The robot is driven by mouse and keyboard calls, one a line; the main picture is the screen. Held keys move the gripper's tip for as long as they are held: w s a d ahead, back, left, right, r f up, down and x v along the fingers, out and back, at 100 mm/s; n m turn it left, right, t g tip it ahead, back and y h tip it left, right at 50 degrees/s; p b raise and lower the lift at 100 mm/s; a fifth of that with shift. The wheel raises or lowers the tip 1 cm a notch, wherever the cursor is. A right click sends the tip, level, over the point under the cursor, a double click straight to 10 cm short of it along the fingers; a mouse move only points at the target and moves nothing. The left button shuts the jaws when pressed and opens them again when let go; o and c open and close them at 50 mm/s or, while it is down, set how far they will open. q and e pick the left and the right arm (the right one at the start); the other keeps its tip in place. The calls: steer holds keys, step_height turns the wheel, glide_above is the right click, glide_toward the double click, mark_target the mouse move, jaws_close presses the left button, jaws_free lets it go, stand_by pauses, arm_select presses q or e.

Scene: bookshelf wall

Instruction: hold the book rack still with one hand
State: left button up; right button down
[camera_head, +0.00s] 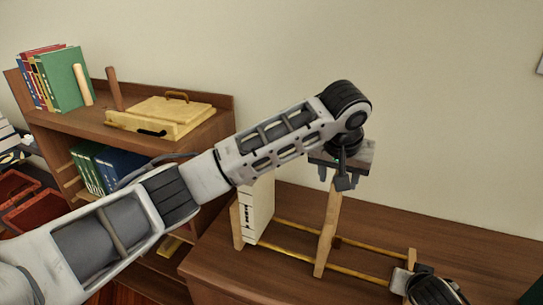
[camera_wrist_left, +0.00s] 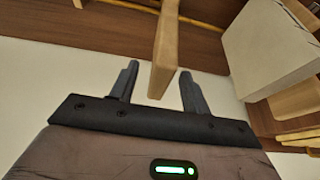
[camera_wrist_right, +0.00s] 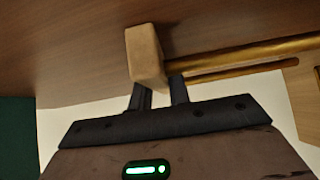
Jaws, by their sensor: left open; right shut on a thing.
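The wooden book rack stands on the brown desk, with its left end board (camera_head: 237,226), a taller middle divider (camera_head: 328,232) and a small right end block (camera_head: 411,261) joined by brass rods (camera_head: 358,273). A white book (camera_head: 258,212) stands between the left end board and the divider. My left gripper (camera_head: 338,181) is open above the divider. In the left wrist view its fingers (camera_wrist_left: 158,80) are on either side of the divider's top (camera_wrist_left: 164,62). My right gripper (camera_head: 404,281) is shut on the right end block, which shows in the right wrist view (camera_wrist_right: 146,58); its fingertips are partly hidden there.
A low bookshelf (camera_head: 160,133) stands at the left, with colored books (camera_head: 58,78) and a yellow wooden box (camera_head: 160,115) on top. Red trays (camera_head: 35,205) lie at far left. Bare desk (camera_head: 460,245) extends behind the rack to the right. A dark green thing (camera_wrist_right: 17,130) is at far right.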

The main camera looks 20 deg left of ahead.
steer(key=shift+a, duration=0.1)
arm_select(q)
steer(key=v, duration=1.1)
steer(key=shift+s+r, duration=0.2)
steer(key=shift+r, duration=0.15)
arm_select(e)
steer(key=c, duration=1.2)
jaws_free()
steer(key=shift+c, duration=0.2)
